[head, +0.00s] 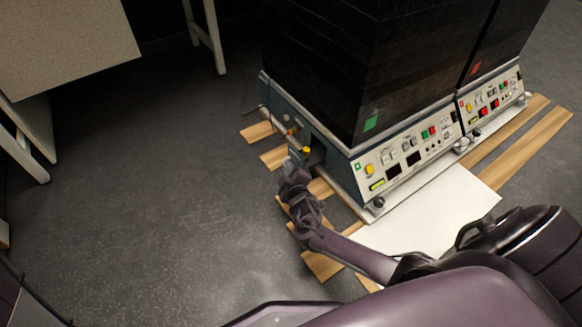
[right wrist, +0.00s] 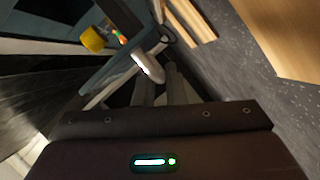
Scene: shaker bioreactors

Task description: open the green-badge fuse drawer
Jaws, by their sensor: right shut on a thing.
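The green-badge shaker (head: 345,165) is the nearer of two dark-topped units; its green badge (head: 370,122) shows on the front corner. In the right wrist view the gripper (right wrist: 158,88) is shut on a short pale handle (right wrist: 147,66), which appears to belong to the fuse drawer. The yellow knob (right wrist: 92,39) shows up and left of the handle. The drawer's body is largely hidden, so how far it stands out cannot be told. My left gripper is out of view.
The red-badge shaker (head: 490,98) stands to the right. Both units rest above wooden slats (head: 257,131) on the floor. A white panel (head: 425,220) lies in front. A pale table (head: 70,45) stands at upper left. The grey floor on the left is clear.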

